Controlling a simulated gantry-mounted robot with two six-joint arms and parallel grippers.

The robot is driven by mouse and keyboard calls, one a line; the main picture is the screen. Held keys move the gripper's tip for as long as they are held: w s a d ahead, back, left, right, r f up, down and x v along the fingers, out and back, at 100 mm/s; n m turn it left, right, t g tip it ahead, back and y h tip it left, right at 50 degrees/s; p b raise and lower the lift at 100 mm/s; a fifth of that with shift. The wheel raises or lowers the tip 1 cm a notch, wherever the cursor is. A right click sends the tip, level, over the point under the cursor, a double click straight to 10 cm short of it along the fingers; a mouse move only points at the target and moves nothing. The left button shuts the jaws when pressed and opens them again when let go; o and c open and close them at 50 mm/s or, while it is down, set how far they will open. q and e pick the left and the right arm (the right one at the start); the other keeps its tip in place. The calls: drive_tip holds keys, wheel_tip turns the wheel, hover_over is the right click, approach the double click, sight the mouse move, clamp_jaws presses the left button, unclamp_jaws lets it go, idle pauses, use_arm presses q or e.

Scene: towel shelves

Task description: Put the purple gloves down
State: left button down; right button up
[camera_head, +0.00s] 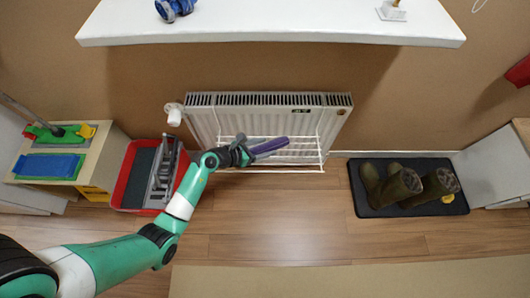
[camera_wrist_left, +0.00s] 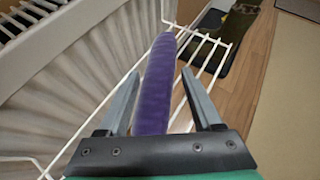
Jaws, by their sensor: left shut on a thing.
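The purple gloves (camera_head: 270,147) show as one narrow purple strip in front of the radiator in the head view. My left gripper (camera_head: 243,153) is shut on them. In the left wrist view the purple strip (camera_wrist_left: 157,85) runs between the two grey fingers of my left gripper (camera_wrist_left: 160,76) and stretches forward past their tips. A white wire rack (camera_head: 312,171) hangs at the front of the radiator, with its bars (camera_wrist_left: 205,62) below the gloves. I cannot tell whether the gloves touch the rack. My right gripper is not in view.
The white radiator (camera_head: 262,100) stands at the wall behind the rack. A white shelf (camera_head: 270,25) juts out above. The floor in front is clear.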

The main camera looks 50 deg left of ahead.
sight(265, 151)
use_arm(q)
drive_tip(key=f+b, duration=0.4)
drive_tip(key=shift+w+a, duration=0.15)
drive_tip(key=shift+w, duration=0.25)
drive_tip(key=shift+s+r, duration=0.1)
drive_tip(key=shift+c, duration=0.2)
unclamp_jaws()
